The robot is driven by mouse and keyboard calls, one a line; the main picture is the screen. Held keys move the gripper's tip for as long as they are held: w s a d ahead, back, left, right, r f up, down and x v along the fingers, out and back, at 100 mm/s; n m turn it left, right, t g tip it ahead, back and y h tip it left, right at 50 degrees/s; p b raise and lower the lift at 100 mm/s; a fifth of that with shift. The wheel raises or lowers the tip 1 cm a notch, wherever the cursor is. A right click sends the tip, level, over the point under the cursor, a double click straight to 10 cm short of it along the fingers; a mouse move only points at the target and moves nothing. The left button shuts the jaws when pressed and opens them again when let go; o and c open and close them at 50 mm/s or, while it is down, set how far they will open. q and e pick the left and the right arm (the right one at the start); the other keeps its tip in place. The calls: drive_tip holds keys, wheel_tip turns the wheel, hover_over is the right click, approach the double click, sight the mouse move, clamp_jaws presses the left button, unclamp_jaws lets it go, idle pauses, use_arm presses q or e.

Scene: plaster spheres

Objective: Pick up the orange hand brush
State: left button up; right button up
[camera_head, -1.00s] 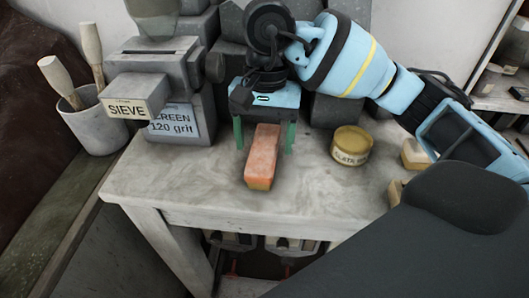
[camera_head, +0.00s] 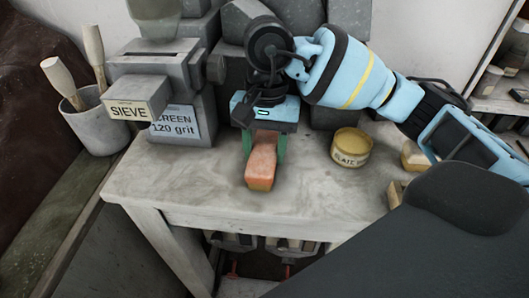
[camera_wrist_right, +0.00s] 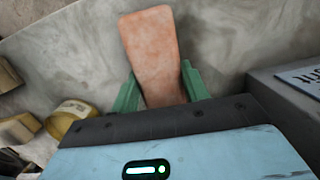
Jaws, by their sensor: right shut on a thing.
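The orange hand brush (camera_head: 262,170) lies on the grey-white worktable, its near end pointing toward the table's front edge. It also shows in the right wrist view (camera_wrist_right: 152,50), running away from between the fingers. My right gripper (camera_head: 264,147) is over the brush's far part, with one green finger on each side. In the right wrist view the fingers (camera_wrist_right: 158,92) are shut on the brush. The gripper body hides the brush's far end. My left gripper is not in view.
A yellow-lidded tin (camera_head: 351,147) stands right of the brush. A grey machine with a SIEVE sign (camera_head: 128,111) and a pot (camera_head: 95,128) with wooden-handled tools stand at the left. The table's front part (camera_head: 190,195) is bare.

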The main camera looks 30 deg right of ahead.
sight(264, 149)
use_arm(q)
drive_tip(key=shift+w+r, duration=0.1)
use_arm(e)
drive_tip(key=shift+r, duration=0.15)
